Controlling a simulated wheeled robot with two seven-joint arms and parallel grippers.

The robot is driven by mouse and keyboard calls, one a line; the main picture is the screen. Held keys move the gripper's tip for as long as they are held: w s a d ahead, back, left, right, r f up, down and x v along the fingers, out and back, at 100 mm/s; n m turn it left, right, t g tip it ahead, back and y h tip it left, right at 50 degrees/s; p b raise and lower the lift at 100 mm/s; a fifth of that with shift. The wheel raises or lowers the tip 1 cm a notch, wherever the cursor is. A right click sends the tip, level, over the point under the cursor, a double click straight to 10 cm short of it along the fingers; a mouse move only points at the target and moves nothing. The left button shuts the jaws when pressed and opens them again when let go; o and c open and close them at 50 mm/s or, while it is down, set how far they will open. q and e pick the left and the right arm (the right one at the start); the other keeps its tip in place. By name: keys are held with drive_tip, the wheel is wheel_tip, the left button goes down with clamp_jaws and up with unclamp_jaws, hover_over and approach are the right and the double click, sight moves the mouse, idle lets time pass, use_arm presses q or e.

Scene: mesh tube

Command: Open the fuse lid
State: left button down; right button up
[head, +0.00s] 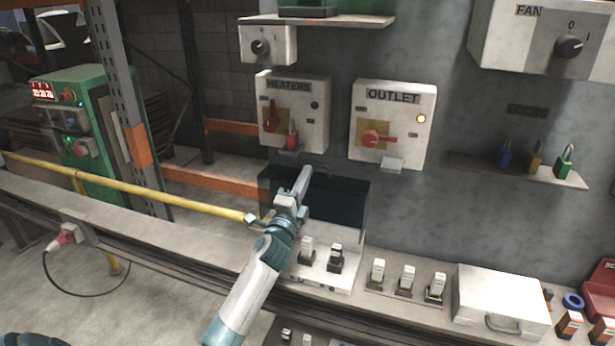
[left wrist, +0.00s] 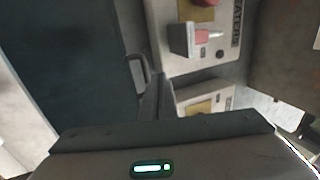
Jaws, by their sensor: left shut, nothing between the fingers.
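The fuse lid (head: 343,205) is a dark panel standing raised at the back of the fuse box (head: 322,277), against the grey wall. It fills the left of the left wrist view (left wrist: 65,65). Its small handle (left wrist: 137,72) is at the edge. Fuses (head: 335,257) show uncovered in front of the lid. My left gripper (head: 304,172) is shut and empty, its fingertips in front of the lid's upper edge, close to the handle. In the left wrist view the fingers (left wrist: 155,95) are beside the handle; I cannot tell whether they touch. My right gripper is not in view.
The heaters switch box (head: 319,115) and outlet switch box (head: 415,142) hang just above the lid. A lock shelf (head: 480,170) is at the right. Spare fuses (head: 406,280) and a white case (head: 500,295) lie right of the fuse box. A yellow rail (head: 130,190) runs at left.

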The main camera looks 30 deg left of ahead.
use_arm(q)
drive_tip(key=s+d+b, duration=0.2)
drive_tip(key=s, duration=0.6)
idle(0.4)
